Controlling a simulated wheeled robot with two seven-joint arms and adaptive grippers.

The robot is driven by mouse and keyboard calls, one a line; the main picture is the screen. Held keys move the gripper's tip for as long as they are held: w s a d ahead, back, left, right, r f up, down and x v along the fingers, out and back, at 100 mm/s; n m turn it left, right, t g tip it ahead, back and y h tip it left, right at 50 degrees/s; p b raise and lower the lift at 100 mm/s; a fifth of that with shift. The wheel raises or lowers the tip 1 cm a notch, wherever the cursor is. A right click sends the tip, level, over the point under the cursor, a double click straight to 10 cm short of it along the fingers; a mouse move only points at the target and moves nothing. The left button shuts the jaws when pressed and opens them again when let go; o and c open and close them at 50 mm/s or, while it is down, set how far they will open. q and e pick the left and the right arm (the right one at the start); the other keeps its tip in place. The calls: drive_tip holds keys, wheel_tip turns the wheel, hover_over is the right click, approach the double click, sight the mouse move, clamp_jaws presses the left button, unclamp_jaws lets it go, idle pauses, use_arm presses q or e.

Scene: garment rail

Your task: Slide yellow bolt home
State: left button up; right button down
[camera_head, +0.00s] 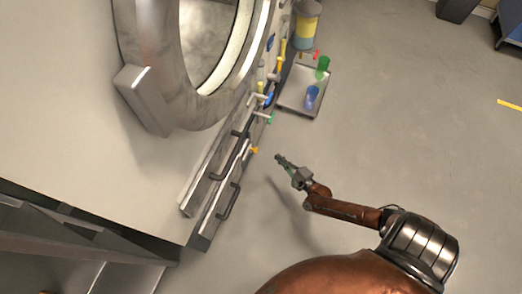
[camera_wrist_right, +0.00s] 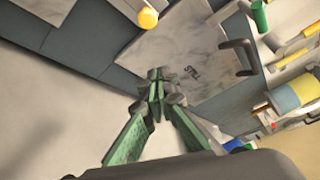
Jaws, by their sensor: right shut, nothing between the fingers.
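A small yellow knob (camera_head: 254,150) sticks out from the lower panel in the head view, near the handles. It also shows as a round yellow-orange end at the top of the right wrist view (camera_wrist_right: 147,18). Other yellow parts show further along the panel, such as a yellow rod (camera_head: 281,65); I cannot tell for sure which is the bolt. My right gripper (camera_head: 278,157) is shut and empty, to the right of the yellow knob and apart from it. In the wrist view its green-padded fingers (camera_wrist_right: 157,76) meet at the tips in front of the panel. My left gripper is not in view.
Dark bar handles (camera_head: 228,201) stand out from the panel (camera_head: 207,222). Coloured fittings line its upper part. A grey tray (camera_head: 292,101) with a green cup (camera_head: 322,67) and a blue cup (camera_head: 311,97) lies beyond. Open floor (camera_head: 400,110) lies to the right.

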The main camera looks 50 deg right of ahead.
drive_tip(key=w+f+b, duration=0.2)
drive_tip(key=w+b, duration=0.2)
drive_tip(key=w, duration=0.5)
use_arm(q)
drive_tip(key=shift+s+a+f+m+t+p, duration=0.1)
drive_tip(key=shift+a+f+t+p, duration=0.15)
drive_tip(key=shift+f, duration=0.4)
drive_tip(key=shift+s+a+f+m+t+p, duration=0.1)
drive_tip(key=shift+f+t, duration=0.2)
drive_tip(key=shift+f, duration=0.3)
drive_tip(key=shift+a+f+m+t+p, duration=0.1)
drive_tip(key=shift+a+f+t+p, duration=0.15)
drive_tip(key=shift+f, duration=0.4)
use_arm(e)
drive_tip(key=shift+a+r, duration=1.1)
drive_tip(key=shift+a, duration=0.25)
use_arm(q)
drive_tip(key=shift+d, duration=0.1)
